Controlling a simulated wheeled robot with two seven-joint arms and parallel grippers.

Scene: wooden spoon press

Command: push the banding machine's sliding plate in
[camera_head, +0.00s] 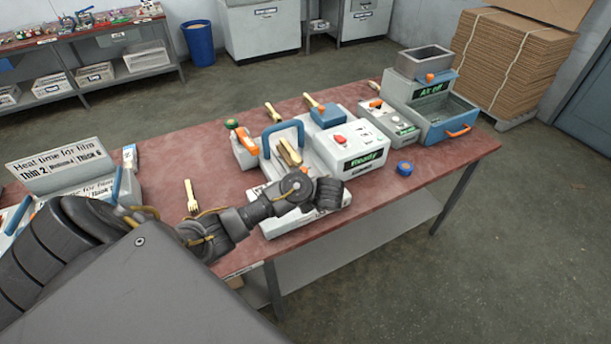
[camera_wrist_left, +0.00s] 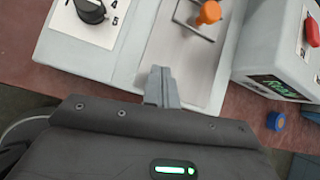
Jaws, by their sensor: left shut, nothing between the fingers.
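The banding machine (camera_head: 350,146) is a white unit on the red table, with a green "Ready" display, a blue arched handle and pale wooden pieces (camera_head: 289,153) beside it. In the left wrist view, a pale grey plate (camera_wrist_left: 186,72) with an orange knob (camera_wrist_left: 208,13) and a wire frame lies in the machine's base; I take this as the sliding plate. My left gripper (camera_wrist_left: 161,76) is shut and empty, its fingertips over the near part of this plate. Whether they touch it I cannot tell. In the head view my left arm hides most of the plate. My right gripper is not in view.
A blue round roll (camera_head: 404,168) lies right of the machine. A grey and blue unit (camera_head: 432,95) stands at the table's right end. Wooden forks and spoons lie at the left (camera_head: 191,197) and behind. Stacked cardboard (camera_head: 510,60) stands beyond.

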